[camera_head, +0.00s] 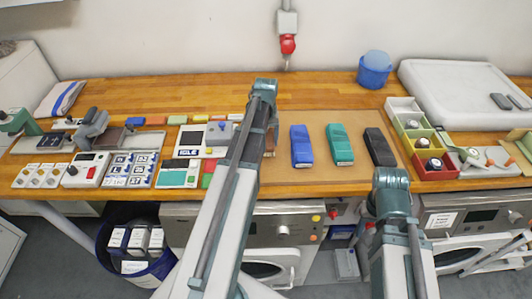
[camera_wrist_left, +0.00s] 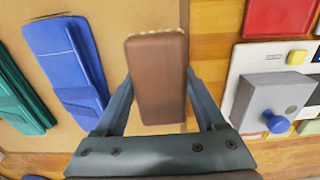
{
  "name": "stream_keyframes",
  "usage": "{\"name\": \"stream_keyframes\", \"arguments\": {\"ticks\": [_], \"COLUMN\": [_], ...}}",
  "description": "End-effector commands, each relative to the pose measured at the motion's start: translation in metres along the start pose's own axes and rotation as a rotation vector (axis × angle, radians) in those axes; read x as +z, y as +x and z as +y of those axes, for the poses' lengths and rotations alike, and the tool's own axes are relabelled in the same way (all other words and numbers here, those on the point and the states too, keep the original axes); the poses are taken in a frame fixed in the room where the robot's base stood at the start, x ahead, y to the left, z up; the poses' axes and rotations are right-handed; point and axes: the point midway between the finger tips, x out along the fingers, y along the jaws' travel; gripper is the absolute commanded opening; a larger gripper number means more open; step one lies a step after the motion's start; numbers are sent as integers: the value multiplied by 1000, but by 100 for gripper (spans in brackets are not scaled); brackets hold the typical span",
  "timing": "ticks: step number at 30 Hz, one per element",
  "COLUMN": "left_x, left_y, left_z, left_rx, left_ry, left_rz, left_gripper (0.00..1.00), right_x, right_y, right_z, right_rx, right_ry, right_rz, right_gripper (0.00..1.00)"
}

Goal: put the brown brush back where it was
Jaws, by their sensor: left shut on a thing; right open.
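The brown brush (camera_wrist_left: 158,80) is between the fingers of my left gripper (camera_wrist_left: 157,88), which is shut on it. In the head view a strip of the brown brush (camera_head: 271,141) shows just right of my left arm; the arm hides the rest and the left gripper. The brush is over the tan mat (camera_head: 309,178), near its left edge; I cannot tell whether it touches it. A blue brush (camera_head: 301,146), a teal brush (camera_head: 340,144) and a black brush (camera_head: 379,147) lie in a row to its right. My right arm shows, but its gripper is hidden.
Left of the mat stand a white device (camera_head: 193,139) and several small boxes and labelled blocks. Right of it are open coloured bins (camera_head: 408,126) and a white tray (camera_head: 455,90). A blue tub (camera_head: 373,74) stands at the back. The wooden table (camera_head: 330,91) is clear behind the mat.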

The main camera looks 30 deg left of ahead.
Motion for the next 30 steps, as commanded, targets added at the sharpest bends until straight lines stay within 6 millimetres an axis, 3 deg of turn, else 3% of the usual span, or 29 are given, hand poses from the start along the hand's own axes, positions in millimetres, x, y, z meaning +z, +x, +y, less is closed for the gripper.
{"name": "stream_keyframes", "arguments": {"ticks": [5,15,28,29,30], "left_x": [0,0,0,0,0], "left_y": [3,39,42,40,40], "left_z": [0,0,0,0,0], "left_rx": [0,0,0,0,0], "left_ry": [0,0,0,0,0], "left_rz": [0,0,0,0,0], "left_gripper": [11,11,11,76,83], "right_x": [0,-2,-2,-2,-2], "right_y": [3,39,41,40,40], "right_z": [0,-4,-4,-4,-4], "right_rx": [0,0,0,0,0], "right_ry": [0,0,0,0,0], "right_rz": [0,0,0,0,0], "right_gripper": [50,50,50,50,50]}}
